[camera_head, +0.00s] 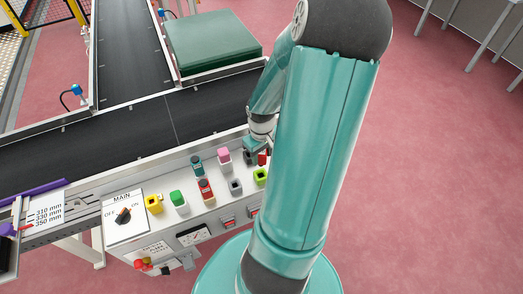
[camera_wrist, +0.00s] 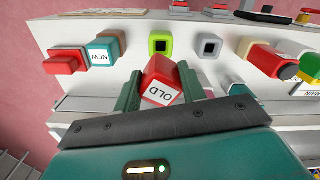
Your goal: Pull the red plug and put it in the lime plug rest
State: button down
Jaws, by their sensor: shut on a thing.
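The red plug (camera_wrist: 164,78) is a red block with a white label reading OLD. My gripper (camera_wrist: 160,74) is shut on it, one teal finger on each side, and the plug looks tilted. Its far end is hidden, and I cannot tell whether it touches anything below. The lime plug rest (camera_wrist: 160,44) is a lime square frame with a dark opening, just beyond the held plug and empty. In the head view the lime rest (camera_head: 260,175) lies below my gripper (camera_head: 256,144), partly behind my arm. Some red (camera_head: 263,159) shows just under the gripper there.
A grey square socket (camera_wrist: 208,46) stands right of the lime rest in the wrist view. A teal block labelled NEW (camera_wrist: 98,55) and a red block (camera_wrist: 62,62) are at left. The MAIN switch (camera_head: 123,215) is on the panel. A dark conveyor (camera_head: 170,118) runs behind.

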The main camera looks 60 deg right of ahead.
aim_at(261, 165)
jog(key=shift+f, duration=2.3)
jog(key=shift+f, duration=0.1)
jog(key=shift+f, duration=0.7)
jog(key=shift+f, duration=0.3)
jog(key=shift+f, duration=0.35)
jog(key=shift+f, duration=0.35)
jog(key=shift+f, duration=0.25)
jog(key=c, duration=0.7)
grip_release()
jog(key=shift+c, duration=0.2)
jog(key=shift+r, duration=0.15)
